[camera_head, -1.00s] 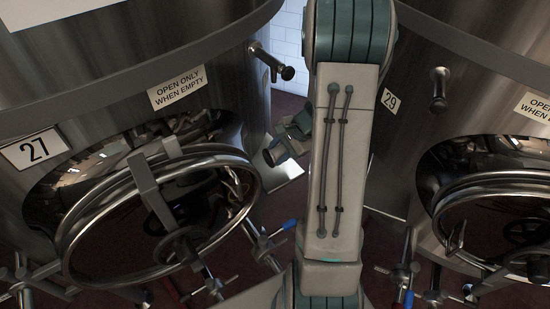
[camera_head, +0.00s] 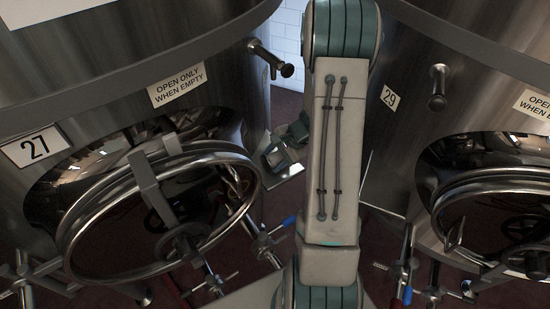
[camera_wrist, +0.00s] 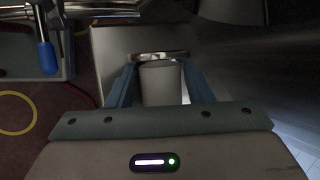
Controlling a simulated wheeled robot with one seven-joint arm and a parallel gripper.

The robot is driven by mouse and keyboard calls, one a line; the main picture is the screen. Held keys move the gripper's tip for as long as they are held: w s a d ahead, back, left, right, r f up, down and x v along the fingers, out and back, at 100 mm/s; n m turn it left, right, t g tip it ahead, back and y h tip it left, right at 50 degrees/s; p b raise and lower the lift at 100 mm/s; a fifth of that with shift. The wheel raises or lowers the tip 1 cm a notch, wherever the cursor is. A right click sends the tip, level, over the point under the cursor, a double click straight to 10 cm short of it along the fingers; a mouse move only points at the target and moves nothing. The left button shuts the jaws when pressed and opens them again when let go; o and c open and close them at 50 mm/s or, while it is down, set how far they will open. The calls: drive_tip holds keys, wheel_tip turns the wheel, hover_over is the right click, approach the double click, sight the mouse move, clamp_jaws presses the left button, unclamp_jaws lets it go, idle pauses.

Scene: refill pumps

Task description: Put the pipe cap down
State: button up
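In the wrist view, the two teal fingers of my gripper (camera_wrist: 160,75) stand on either side of a pale grey cylinder, which I take for the pipe cap (camera_wrist: 160,85). A shiny metal rim shows at its far end, by the fingertips. The fingers look closed on it, with a thin bright gap low on the right. A flat grey surface (camera_wrist: 108,42) lies behind the cap. In the head view, my gripper (camera_head: 284,150) shows partly between the tanks, close to a pale plate (camera_head: 292,172). My arm hides part of it, and the cap is not clear there. I cannot tell whether the cap touches the surface.
Steel tank 27 (camera_head: 230,120) stands left and tank 29 (camera_head: 405,170) right, close beside my arm. An open round hatch (camera_head: 85,215) and a valve stub (camera_head: 270,60) stick out. In the wrist view, a blue-handled valve (camera_wrist: 47,55) is at upper left.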

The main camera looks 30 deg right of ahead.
drive_tip(key=shift+o, duration=0.6)
drive_tip(key=shift+r, duration=0.1)
drive_tip(key=shift+r, duration=0.15)
drive_tip(key=v, duration=1.2)
